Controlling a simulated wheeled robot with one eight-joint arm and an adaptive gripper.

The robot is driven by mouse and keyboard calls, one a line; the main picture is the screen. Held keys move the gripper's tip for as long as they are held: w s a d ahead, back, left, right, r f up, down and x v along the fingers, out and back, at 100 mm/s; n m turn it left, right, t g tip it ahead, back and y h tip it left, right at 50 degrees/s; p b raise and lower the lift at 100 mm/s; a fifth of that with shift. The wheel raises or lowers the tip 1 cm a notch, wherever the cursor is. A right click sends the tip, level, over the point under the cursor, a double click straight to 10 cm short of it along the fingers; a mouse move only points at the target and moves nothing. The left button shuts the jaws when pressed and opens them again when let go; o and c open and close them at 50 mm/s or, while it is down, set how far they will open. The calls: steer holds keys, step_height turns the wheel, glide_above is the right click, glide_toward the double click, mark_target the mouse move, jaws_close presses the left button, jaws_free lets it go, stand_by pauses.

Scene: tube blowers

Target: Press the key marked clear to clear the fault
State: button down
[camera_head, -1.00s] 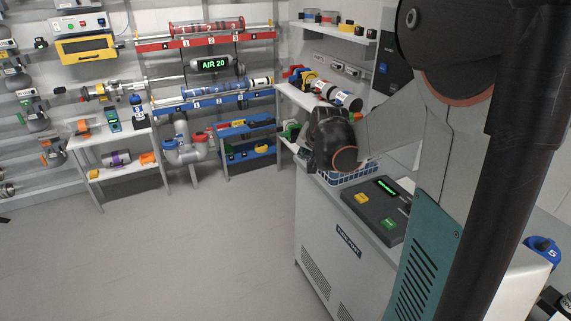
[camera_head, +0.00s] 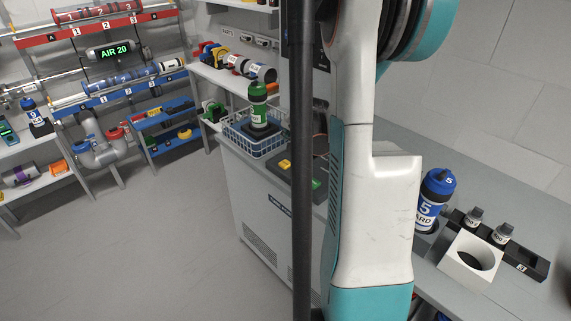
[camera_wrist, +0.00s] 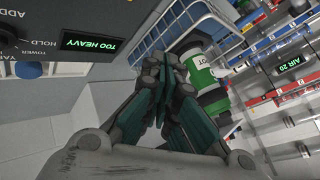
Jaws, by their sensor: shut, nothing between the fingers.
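No key that I can read as "clear" shows. In the head view a dark panel (camera_head: 292,180) on a grey cabinet carries a yellow key (camera_head: 285,165) and a green key (camera_head: 316,184); their lettering is too small to read, and my arm hides part of the panel. In the wrist view a dark panel at upper left has a lit display (camera_wrist: 89,41) reading "TOO HEAVY". My gripper (camera_wrist: 172,72) is shut and empty, with a green bottle (camera_wrist: 207,82) just beyond its fingers. In the head view my gripper is hidden or not clearly seen.
The green-capped bottle (camera_head: 258,108) stands in a blue wire basket (camera_head: 236,134) beside the panel. Open floor lies to the left.

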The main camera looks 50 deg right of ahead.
mark_target(288, 163)
steer(key=shift+f+b, duration=3.15)
steer(key=shift+f, duration=1.2)
steer(key=shift+f, duration=0.2)
steer(key=shift+f+b, duration=0.25)
steer(key=shift+b, duration=0.15)
steer(key=shift+f+b, duration=0.35)
steer(key=shift+f, duration=0.05)
steer(key=shift+r, duration=0.15)
steer(key=shift+r+p, duration=0.6)
steer(key=shift+r, duration=0.15)
steer(key=shift+r+p, duration=1.75)
steer(key=shift+r, duration=0.8)
steer(key=shift+f, duration=0.1)
